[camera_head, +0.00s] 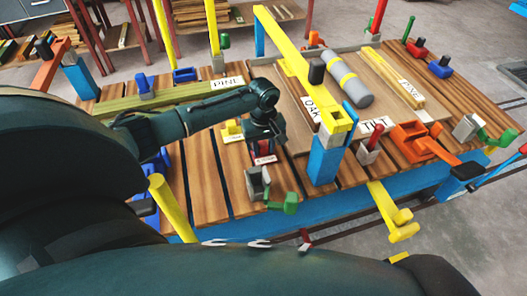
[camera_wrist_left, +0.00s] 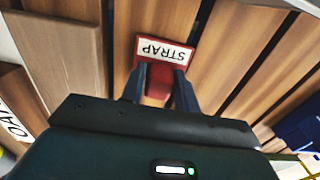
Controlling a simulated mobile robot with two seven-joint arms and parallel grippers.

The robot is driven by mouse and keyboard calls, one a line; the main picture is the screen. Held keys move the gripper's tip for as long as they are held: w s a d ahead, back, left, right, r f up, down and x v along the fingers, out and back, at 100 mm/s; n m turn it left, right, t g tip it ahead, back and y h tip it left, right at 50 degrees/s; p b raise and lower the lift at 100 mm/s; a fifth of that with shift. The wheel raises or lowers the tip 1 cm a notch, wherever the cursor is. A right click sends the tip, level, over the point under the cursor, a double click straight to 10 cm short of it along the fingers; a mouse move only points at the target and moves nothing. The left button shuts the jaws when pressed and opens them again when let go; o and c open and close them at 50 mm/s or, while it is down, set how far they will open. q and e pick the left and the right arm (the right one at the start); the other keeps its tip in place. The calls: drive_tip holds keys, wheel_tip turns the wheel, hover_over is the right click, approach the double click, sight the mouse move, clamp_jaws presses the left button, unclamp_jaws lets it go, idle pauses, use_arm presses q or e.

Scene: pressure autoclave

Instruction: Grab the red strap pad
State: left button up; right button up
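The red strap pad (camera_head: 265,160) lies on the wooden slats below my left gripper (camera_head: 264,142) in the head view. In the left wrist view the strap pad (camera_wrist_left: 163,50) shows a white label reading STRAP, upside down. A red upright part of it stands between the two dark fingers of my left gripper (camera_wrist_left: 160,74). The fingers are on either side of this part, close to it. I cannot tell whether they press on it. The pad appears to rest on the slats. My right gripper is not in view.
A yellow pad (camera_head: 232,131) lies just left of the gripper. A grey and green clamp (camera_head: 259,184) stands in front. A blue post (camera_head: 325,157) with a yellow bar (camera_head: 297,68) rises to the right. A grey cylinder (camera_head: 346,79) lies farther back.

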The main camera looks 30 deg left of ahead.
use_arm(q)
drive_tip(key=c, duration=0.6)
drive_tip(key=shift+o, duration=0.2)
